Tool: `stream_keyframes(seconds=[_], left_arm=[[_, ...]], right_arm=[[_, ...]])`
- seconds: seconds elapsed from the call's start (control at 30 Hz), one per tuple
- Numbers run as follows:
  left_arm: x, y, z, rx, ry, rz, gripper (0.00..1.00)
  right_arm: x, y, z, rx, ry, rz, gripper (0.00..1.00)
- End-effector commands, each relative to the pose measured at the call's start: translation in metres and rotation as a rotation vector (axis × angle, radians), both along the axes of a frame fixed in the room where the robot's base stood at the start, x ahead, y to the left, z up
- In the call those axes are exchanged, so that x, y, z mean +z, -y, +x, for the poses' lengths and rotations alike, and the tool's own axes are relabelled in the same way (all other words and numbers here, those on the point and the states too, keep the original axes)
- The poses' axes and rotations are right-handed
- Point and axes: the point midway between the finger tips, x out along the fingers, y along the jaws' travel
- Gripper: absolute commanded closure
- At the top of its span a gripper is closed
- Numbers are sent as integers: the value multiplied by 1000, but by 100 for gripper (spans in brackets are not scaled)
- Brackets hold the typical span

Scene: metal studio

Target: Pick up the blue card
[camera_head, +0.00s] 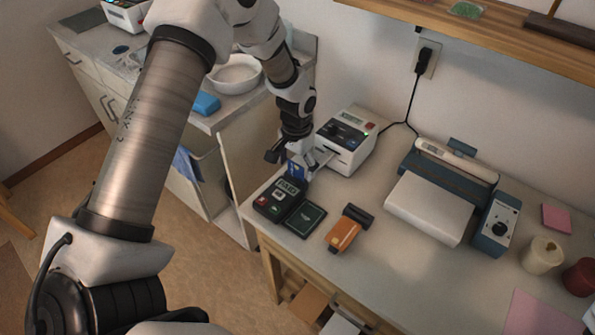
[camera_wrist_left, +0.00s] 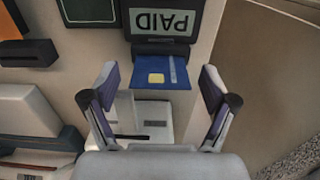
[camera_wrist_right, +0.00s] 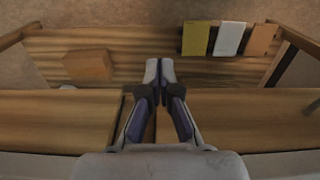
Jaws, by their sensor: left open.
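The blue card (camera_wrist_left: 162,73) has a yellow chip patch and a pale stripe. It sticks out of the end of the dark card terminal (camera_wrist_left: 164,48), whose screen reads PAID. In the head view the card (camera_head: 296,171) shows partly behind the terminal (camera_head: 279,200). My left gripper (camera_wrist_left: 159,78) is open, with one finger on each side of the card and visible gaps between. In the head view my left gripper (camera_head: 290,157) is just above the card. My right gripper (camera_wrist_right: 160,68) is shut with its tips together, nothing visible between them; the head view does not show it.
A white printer (camera_head: 348,140) with paper sticking out stands close behind the card. A dark green pad (camera_head: 305,219) and an orange tool (camera_head: 345,232) lie right of the terminal. A laminator-like machine (camera_head: 429,207) stands further right. Wooden furniture (camera_wrist_right: 230,104) lies below my right gripper.

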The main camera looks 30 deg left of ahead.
Motion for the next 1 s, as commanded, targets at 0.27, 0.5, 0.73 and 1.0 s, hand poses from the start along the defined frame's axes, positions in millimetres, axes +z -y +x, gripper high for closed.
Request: stream_keyframes(seconds=[0.27,0.5,0.73,1.0], left_arm=[[0,0,0,0,1,0,40],[0,0,0,0,1,0,59],[4,0,1,0,2,0,59],[61,0,2,-1,5,0,59]], right_arm=[[0,0,0,0,-1,0,100],[0,0,0,0,-1,0,100],[-1,0,0,0,-1,0,100],[-9,0,0,0,-1,0,100]])
